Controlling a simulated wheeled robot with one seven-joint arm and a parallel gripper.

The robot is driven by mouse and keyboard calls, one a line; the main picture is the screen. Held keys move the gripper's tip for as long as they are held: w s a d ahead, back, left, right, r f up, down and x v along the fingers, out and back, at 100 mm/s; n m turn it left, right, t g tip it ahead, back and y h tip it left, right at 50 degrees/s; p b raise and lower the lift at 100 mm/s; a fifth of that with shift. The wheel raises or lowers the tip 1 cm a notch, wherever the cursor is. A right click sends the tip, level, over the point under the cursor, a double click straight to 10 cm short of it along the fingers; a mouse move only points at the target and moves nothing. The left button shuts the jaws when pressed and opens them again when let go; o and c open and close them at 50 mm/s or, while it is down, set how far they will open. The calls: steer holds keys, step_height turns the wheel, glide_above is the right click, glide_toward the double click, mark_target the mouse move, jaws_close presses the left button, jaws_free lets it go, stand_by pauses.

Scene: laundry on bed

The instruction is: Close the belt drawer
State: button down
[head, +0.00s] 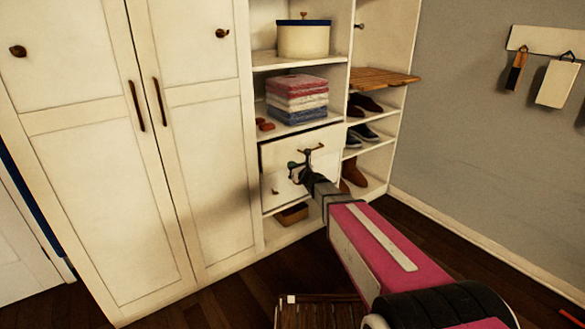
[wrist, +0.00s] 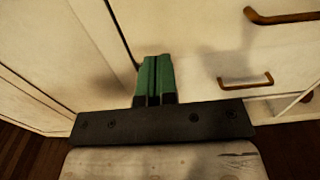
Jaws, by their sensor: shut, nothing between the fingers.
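Two white drawer fronts with brown bar handles are stacked in the wardrobe's open middle section. In the wrist view the upper handle (wrist: 285,17) and the lower handle (wrist: 245,81) are both right of my fingers. My gripper (head: 298,168) is in front of the drawers and hides part of them. In the wrist view its green fingers (wrist: 154,80) are together and empty, near the drawers' left edge. Contact with a front is unclear.
Tall closed wardrobe doors (head: 150,130) stand left of the drawers. Folded clothes (head: 297,98) sit on the shelf above, and a round box (head: 303,40) is higher up. Shoe shelves (head: 375,145) are at the right. A basket (head: 292,214) lies below the drawers.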

mark_target(275, 154)
steer(key=x, duration=1.1)
steer(key=shift+w, duration=0.15)
